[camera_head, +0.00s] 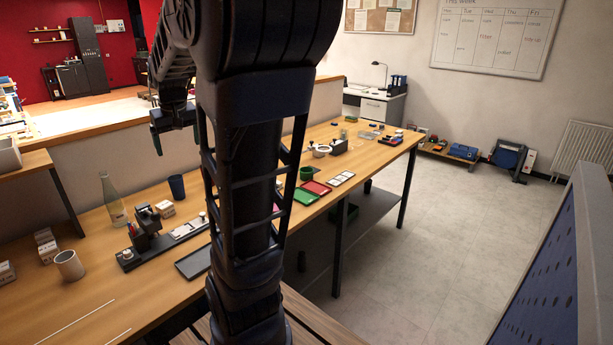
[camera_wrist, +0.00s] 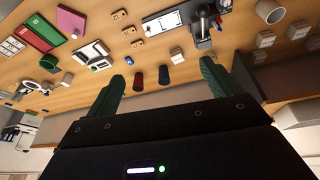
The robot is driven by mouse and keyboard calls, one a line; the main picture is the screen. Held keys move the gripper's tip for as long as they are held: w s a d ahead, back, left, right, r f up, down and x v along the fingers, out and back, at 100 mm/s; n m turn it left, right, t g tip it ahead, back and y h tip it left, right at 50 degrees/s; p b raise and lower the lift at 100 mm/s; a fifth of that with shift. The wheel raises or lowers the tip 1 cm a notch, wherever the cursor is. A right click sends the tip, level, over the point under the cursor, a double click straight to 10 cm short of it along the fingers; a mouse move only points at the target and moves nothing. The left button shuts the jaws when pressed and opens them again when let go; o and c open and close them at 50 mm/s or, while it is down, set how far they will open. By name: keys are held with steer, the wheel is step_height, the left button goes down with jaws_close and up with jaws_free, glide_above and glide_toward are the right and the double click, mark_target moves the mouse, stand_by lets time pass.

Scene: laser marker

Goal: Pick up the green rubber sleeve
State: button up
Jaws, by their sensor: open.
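My gripper (camera_wrist: 162,73) is open and empty in the wrist view, with dark green fingers pointing toward the workbench. Beyond the gap stand a dark red cylinder (camera_wrist: 138,82) and a dark blue cylinder (camera_wrist: 163,76). A green round, hollow piece (camera_wrist: 48,62) lies farther left beside a green tray (camera_wrist: 36,36). It also shows in the head view (camera_head: 306,173). Nothing touches the fingers. My arm hides part of the bench in the head view.
The long wooden workbench (camera_head: 90,295) carries a glass bottle (camera_head: 113,200), a blue cup (camera_head: 177,187), a light mug (camera_head: 69,265), a small black machine (camera_head: 146,222) and a red tray (camera_head: 316,188). A perforated blue panel (camera_head: 560,265) stands at the right.

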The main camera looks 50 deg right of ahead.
steer(key=w+d+f+m, duration=0.1)
steer(key=w+d, duration=0.8)
steer(key=d, duration=0.4)
steer(key=m+g, duration=0.2)
steer(key=m, duration=0.2)
glide_above(307, 171)
steer(key=s+a, duration=0.3)
step_height(307, 171, down, 25)
steer(key=f, duration=0.3)
steer(key=w+f, duration=0.1)
steer(key=f, duration=0.6)
steer(key=shift+w+d+f, duration=0.15)
steer(key=shift+d+f, duration=0.1)
steer(key=shift+d, duration=0.1)
steer(key=c, duration=1)
